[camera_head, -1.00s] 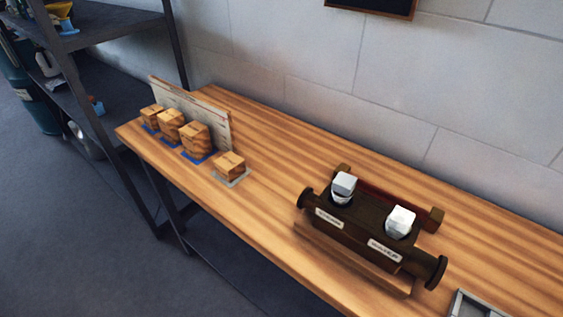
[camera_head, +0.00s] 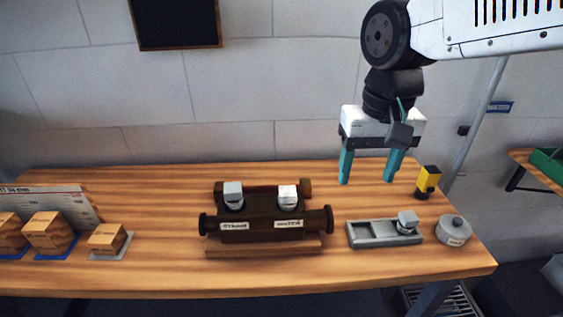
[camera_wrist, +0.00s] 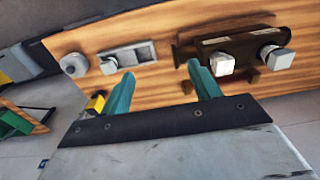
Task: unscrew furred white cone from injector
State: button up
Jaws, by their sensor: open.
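The dark brown injector (camera_head: 262,222) lies on its wooden stand on the bench, with two labels on its front. Two white square-headed cones stand in its top: a left cone (camera_head: 233,193) by the label that seems to read steam, and a right cone (camera_head: 288,194) by the water label. In the wrist view they also show, one cone (camera_wrist: 224,64) nearer my gripper and another (camera_wrist: 281,58) farther right. I cannot tell which is furred. My gripper (camera_head: 367,178) has teal fingers, is open and empty, and hangs above the bench right of the injector.
A grey tray (camera_head: 360,235) with a grey-white square-headed piece (camera_head: 407,222) stands right of the injector, beside a round grey tin (camera_head: 453,231). A yellow-black object (camera_head: 428,181) stands behind. Wooden blocks (camera_head: 48,233) and a card (camera_head: 75,196) are at left. Bare bench lies between.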

send_over(289, 191)
notch_tip(289, 191, down, 3)
jog(key=shift+s+a+f+g, duration=0.1)
jog(key=shift+g, duration=0.2)
jog(key=shift+a+f, duration=0.15)
jog(key=shift+f, duration=3.75)
jog(key=c, duration=1.2)
jog(key=n, duration=0.3)
jog(key=shift+n, duration=0.4)
jog(key=n, duration=0.2)
jog(key=shift+d+n, duration=0.2)
jog(key=shift+n, duration=0.8)
